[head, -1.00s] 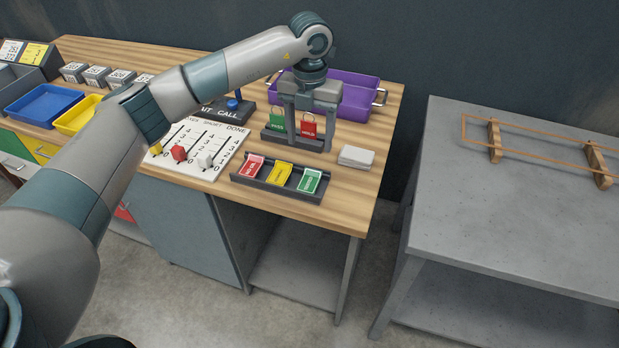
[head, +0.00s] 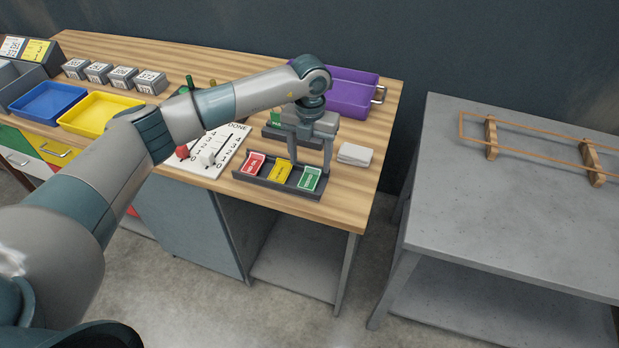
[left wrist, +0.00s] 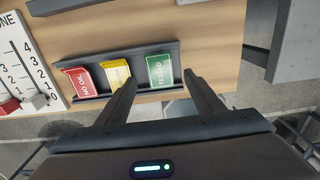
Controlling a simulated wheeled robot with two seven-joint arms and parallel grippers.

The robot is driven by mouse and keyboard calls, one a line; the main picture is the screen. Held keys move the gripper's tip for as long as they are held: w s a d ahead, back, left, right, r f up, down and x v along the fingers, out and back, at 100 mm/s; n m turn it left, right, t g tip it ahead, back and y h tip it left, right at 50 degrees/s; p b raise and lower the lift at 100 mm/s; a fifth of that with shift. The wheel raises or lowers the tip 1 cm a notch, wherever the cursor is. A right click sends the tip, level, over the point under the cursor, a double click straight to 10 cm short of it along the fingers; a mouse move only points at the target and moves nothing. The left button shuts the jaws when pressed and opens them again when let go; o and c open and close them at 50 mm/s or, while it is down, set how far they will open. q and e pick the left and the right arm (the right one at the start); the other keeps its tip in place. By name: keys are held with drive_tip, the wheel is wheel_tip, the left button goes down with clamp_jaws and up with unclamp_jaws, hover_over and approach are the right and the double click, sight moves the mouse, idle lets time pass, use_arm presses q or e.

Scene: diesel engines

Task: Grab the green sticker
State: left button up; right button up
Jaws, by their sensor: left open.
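The green sticker (head: 309,179) lies in the right compartment of a dark tray (head: 262,183) near the front edge of the wooden table. A yellow sticker (head: 280,171) and a red sticker (head: 254,164) lie to its left in the same tray. In the left wrist view the green sticker (left wrist: 159,72) sits ahead of and between the two fingers. My left gripper (head: 311,168) is open and empty, its fingers pointing down over the right part of the tray, apparently above the green sticker. My right gripper does not show.
A white stack of cards (head: 355,154) lies right of the tray. A white scale board (head: 210,152) with sliders is at its left. A purple bin (head: 352,92) stands behind. A grey table (head: 530,200) stands apart at the right.

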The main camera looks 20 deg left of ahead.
sight(309, 179)
use_arm(q)
drive_tip(key=shift+s+f+p, duration=0.1)
drive_tip(key=shift+f+p, duration=0.5)
drive_tip(key=shift+p, duration=0.1)
wheel_tip(309, 179, down, 3)
drive_tip(key=shift+r+p, duration=0.1)
drive_tip(key=shift+p, duration=0.6)
drive_tip(key=shift+f, duration=0.4)
drive_tip(key=shift+f, duration=0.1)
drive_tip(key=shift+f+b, duration=0.15)
drive_tip(key=shift+b, duration=0.2)
drive_tip(key=shift+c, duration=0.2)
drive_tip(key=c, duration=1.1)
